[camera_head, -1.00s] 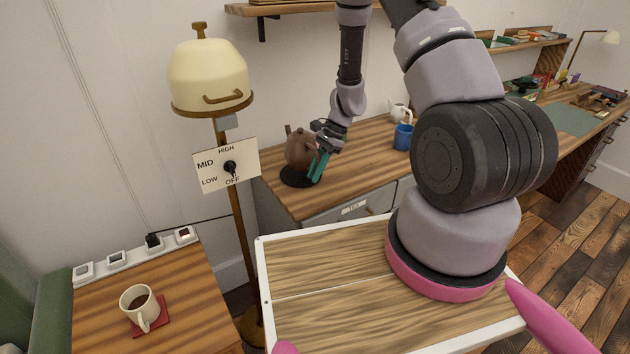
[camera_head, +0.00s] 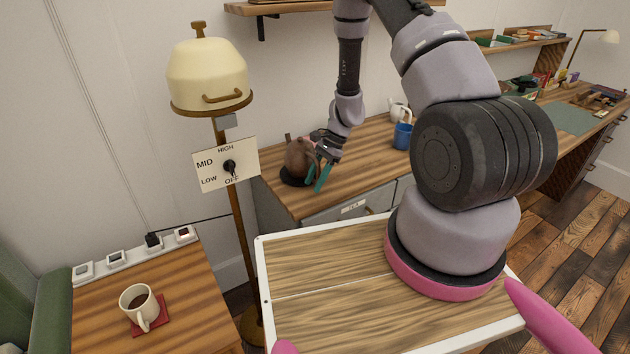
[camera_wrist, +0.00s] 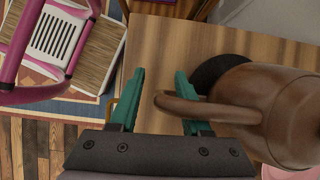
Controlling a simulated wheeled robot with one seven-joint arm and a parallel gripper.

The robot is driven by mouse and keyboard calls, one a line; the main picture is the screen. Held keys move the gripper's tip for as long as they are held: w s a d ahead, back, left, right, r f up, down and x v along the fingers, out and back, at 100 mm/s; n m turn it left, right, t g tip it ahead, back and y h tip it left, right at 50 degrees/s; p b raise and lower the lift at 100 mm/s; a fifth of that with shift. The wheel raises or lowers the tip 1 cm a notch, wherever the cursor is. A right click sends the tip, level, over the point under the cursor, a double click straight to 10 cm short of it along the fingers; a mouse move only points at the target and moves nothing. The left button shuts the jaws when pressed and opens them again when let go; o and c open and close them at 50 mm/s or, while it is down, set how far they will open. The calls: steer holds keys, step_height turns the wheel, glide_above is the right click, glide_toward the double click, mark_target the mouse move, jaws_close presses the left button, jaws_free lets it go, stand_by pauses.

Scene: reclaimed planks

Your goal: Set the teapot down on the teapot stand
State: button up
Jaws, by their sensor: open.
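The brown teapot (camera_head: 298,156) sits on the round black teapot stand (camera_head: 291,180) near the left end of the wooden counter. In the wrist view the teapot (camera_wrist: 275,105) is at the right, and part of the dark stand (camera_wrist: 209,74) shows beside it. Its handle (camera_wrist: 180,107) points toward my gripper (camera_wrist: 160,95). My gripper (camera_head: 320,175) is open, with its teal fingers on the handle side of the pot. In the wrist view the handle reaches between the fingers, with the right finger overlapping it. I cannot tell whether they touch.
A blue mug (camera_head: 403,136) and a white jug (camera_head: 397,109) stand farther right on the counter (camera_head: 365,145). A lamp-like post with a cream hood (camera_head: 209,75) and a dial sign (camera_head: 226,169) stands left of it. A coffee mug (camera_head: 139,306) sits on the near table.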

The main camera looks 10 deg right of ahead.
steer(key=v, duration=1.2)
steer(key=s+a+r+n+t, duration=0.1)
steer(key=s+r+n+t, duration=0.1)
steer(key=r, duration=0.9)
steer(key=s+r+n+t, duration=0.1)
steer(key=s+r+n, duration=0.1)
steer(key=r, duration=1)
steer(key=s+d+r+n+t+h, duration=0.1)
steer(key=s+r+n+t+h, duration=0.2)
steer(key=s+r, duration=1.2)
steer(key=s+n+t, duration=0.2)
steer(key=s+t, duration=0.1)
steer(key=shift+r+n, duration=0.3)
steer(key=shift+n, duration=0.1)
